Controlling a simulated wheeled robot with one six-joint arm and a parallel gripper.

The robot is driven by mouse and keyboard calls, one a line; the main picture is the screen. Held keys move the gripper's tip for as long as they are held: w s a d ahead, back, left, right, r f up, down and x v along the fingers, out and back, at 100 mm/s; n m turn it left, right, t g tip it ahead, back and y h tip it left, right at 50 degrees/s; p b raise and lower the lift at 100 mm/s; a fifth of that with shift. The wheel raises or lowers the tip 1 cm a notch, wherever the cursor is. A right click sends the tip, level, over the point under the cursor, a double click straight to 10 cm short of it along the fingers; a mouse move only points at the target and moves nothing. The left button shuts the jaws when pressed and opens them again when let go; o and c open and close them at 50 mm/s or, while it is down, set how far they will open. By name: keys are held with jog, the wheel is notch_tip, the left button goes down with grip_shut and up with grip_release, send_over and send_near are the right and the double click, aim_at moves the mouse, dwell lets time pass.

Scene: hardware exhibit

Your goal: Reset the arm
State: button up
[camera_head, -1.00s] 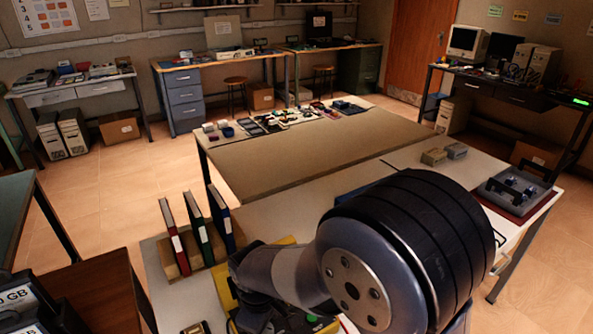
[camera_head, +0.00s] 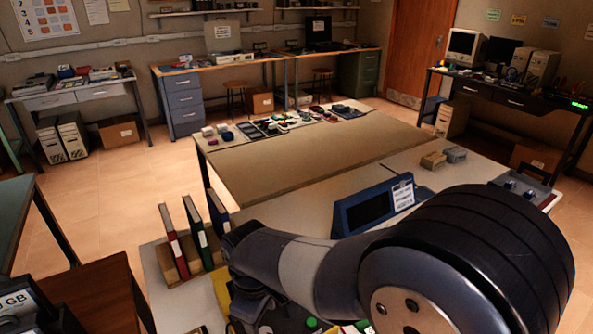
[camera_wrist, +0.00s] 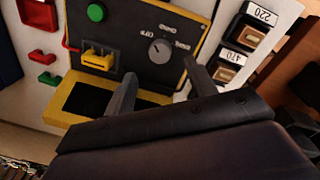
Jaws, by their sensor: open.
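My arm reaches over the near table in the head view, and its large rounded joint fills the lower right. In the wrist view my gripper (camera_wrist: 160,85) is open, its two grey fingers apart with nothing between them. Beyond the fingers lies a black and yellow panel (camera_wrist: 185,18) with a green button (camera_wrist: 96,12), a grey dial (camera_wrist: 159,51) and a yellow piece (camera_wrist: 98,57). In the head view the panel's yellow edge (camera_head: 221,291) shows partly behind my arm. The gripper's fingers cannot be made out clearly there.
Upright binders (camera_head: 196,232) stand left of my arm. A blue framed display (camera_head: 374,207) stands behind it. Small blocks (camera_head: 433,160) and a grey tray (camera_head: 520,186) are at the right. The brown middle of the far table (camera_head: 300,160) is clear.

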aim_at(265, 333)
notch_tip(265, 333, down, 7)
jog(key=shift+w+d+f, duration=0.1)
jog(key=shift+d, duration=0.05)
jog(key=shift+w+r+m, duration=0.1)
jog(key=shift+r+m, duration=0.2)
jog(key=shift+m, duration=0.1)
jog(key=m, duration=0.3)
jog(key=shift+m, duration=0.4)
jog(key=m, duration=0.4)
jog(key=shift+g, duration=0.3)
jog(key=m+p, duration=0.1)
jog(key=m, duration=0.3)
jog(key=shift+m, duration=0.4)
jog(key=m, duration=0.4)
jog(key=shift+a+m+p, duration=0.2)
jog(key=shift+m+p, duration=0.1)
jog(key=shift+r, duration=1.45)
